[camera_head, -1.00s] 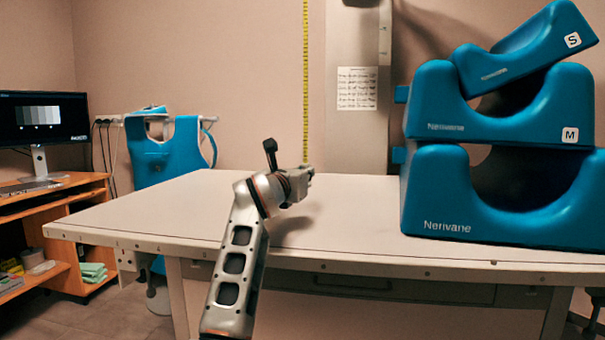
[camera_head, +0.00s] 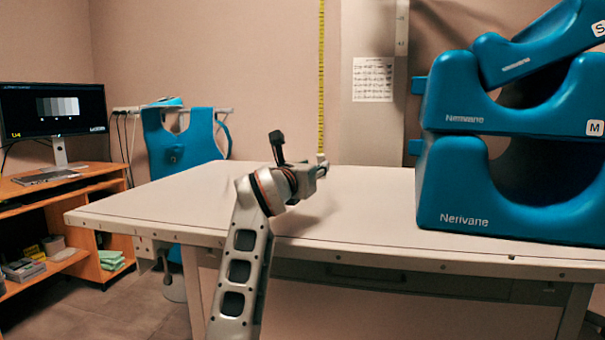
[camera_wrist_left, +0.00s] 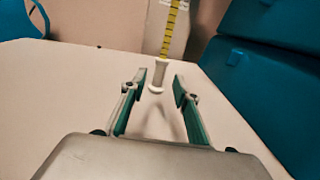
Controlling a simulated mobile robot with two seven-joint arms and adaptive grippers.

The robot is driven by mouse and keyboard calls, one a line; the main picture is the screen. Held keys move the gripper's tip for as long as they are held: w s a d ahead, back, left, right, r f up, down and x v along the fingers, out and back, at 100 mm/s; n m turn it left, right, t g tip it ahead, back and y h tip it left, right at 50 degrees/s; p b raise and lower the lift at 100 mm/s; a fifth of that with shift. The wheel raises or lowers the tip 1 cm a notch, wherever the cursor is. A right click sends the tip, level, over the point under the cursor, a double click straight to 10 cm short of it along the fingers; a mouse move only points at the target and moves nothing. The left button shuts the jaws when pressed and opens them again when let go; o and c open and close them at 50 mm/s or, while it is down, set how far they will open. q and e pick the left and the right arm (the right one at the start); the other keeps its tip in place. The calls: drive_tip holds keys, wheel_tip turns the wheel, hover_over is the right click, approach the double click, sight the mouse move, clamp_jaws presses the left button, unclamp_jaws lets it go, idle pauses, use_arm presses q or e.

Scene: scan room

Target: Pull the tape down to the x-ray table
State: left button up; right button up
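The yellow measuring tape (camera_head: 321,75) hangs straight down the wall behind the table, and it also shows at the top of the left wrist view (camera_wrist_left: 170,28). At its lower end is a white spool-shaped handle (camera_wrist_left: 157,76). The x-ray table (camera_head: 370,205) has a pale, broad top. My left gripper (camera_head: 317,168) is over the table, in front of the tape's lower end. In the left wrist view its two fingers (camera_wrist_left: 157,90) are apart, with the handle showing between and slightly beyond them. Contact is not visible. My right gripper is out of view.
Blue stacked positioning cushions (camera_head: 500,190) stand on the table's right side. A blue apron (camera_head: 185,145) hangs on a rail at the back left. A desk with a monitor (camera_head: 50,115) is at far left. The table's left part is clear.

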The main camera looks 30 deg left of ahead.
use_arm(q)
drive_tip(key=s, duration=0.7)
drive_tip(key=shift+s+d, duration=0.35)
drive_tip(key=shift+s, duration=0.05)
